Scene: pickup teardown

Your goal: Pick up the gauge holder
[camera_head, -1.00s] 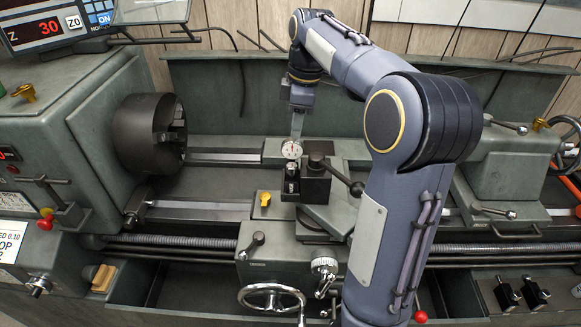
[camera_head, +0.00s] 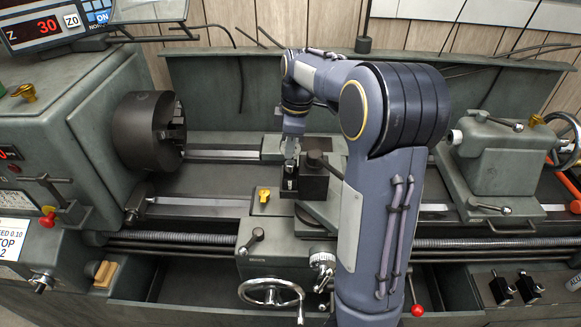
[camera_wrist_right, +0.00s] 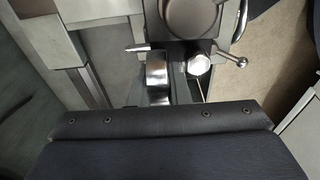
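The gauge holder (camera_head: 289,184) is a small dark piece with bright metal parts, upright at the left side of the dark tool post (camera_head: 314,184) on the lathe carriage. My right gripper (camera_head: 291,147) points down directly above the holder, close to its top. The round white dial is hidden now, apparently behind the gripper. I cannot tell whether the fingers touch the holder or how wide they are. In the right wrist view, a dark padded shape fills the bottom and bright metal parts show above it; the holder is not clear there. My left gripper is not in view.
The chuck (camera_head: 148,132) is to the left and the tailstock (camera_head: 500,158) to the right. The tool post's lever (camera_head: 325,164) sticks out close to my right gripper. A yellow knob (camera_head: 264,195) and the carriage handwheel (camera_head: 272,293) are in front.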

